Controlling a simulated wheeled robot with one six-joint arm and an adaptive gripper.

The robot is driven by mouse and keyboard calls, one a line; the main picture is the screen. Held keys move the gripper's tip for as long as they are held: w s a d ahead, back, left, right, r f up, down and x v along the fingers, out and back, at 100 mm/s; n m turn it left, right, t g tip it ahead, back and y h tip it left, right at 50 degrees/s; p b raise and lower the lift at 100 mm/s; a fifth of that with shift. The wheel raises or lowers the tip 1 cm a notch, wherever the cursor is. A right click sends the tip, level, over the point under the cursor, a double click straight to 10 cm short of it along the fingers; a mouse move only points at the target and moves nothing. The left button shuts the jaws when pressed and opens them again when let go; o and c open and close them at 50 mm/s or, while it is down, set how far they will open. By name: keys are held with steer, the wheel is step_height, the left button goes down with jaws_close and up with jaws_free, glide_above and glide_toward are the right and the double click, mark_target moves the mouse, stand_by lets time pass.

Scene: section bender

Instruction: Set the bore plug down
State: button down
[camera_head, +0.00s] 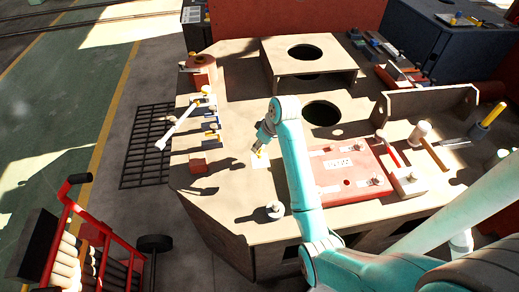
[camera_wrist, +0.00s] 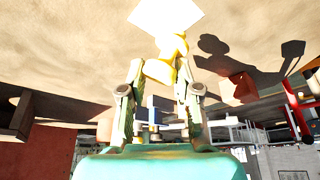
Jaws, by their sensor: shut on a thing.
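The bore plug, as I take it, is the small yellow piece (camera_wrist: 160,70) between my fingers in the wrist view. My gripper (camera_wrist: 159,66) is shut on it. In the head view the yellow piece (camera_head: 262,154) shows small beside my arm, just above a white square (camera_head: 260,162) on the tan bench top. The white square (camera_wrist: 166,12) also shows close beyond the plug in the wrist view. I cannot tell whether the plug touches it. My arm partly hides my gripper in the head view.
A red plate (camera_head: 345,178) lies right of my arm on the bench (camera_head: 225,215). A small grey-white part (camera_head: 274,209) stands near the front. Blocks and a white-ended bar (camera_head: 178,127) line the left edge. A large round hole (camera_head: 321,113) opens behind.

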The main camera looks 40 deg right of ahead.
mark_target(260, 150)
steer(key=shift+f, duration=1.35)
steer(key=c, duration=0.8)
jaws_free()
steer(key=shift+f, duration=0.15)
steer(key=v, duration=0.8)
steer(key=shift+d+f, duration=0.1)
